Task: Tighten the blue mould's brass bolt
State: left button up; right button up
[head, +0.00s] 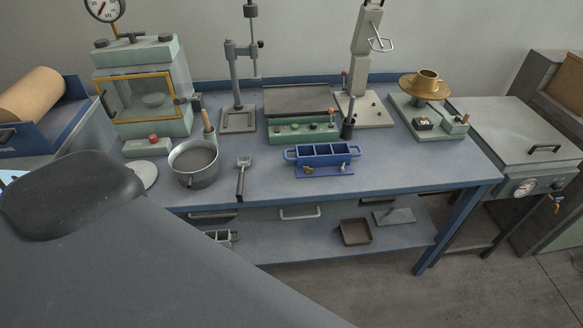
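The blue mould (324,171) stands on the bench near its front edge, right of the middle of the head view. It is a three-compartment box with a loop handle at each end, on a flat blue base. A small brass bolt (308,170) shows at the front left of the mould. A small pale metal fitting (343,168) shows at the front right. How far the bolt is screwed in is too small to tell. Neither of my grippers is in view.
On the blue-grey bench (400,175), a metal pan (194,166) and a small scoop-like tool (243,170) stand left of the mould. A green control box (290,133) stands behind it. Free bench top lies to its right. A large dark grey shape covers the lower left.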

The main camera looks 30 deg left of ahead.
aim_at(308, 170)
jog(key=i+l+u, duration=0.15)
jog(key=l+u, duration=0.15)
jog(key=u, duration=0.15)
jog(key=l+u, duration=0.3)
jog(key=u, duration=0.15)
jog(key=l+u, duration=0.35)
jog(key=l, duration=0.6)
jog(key=l+u, duration=0.15)
jog(key=l, duration=1.95)
jog(key=i+j, duration=0.1)
jog(key=j, duration=0.2)
jog(key=i+j, duration=0.1)
jog(key=j, duration=0.2)
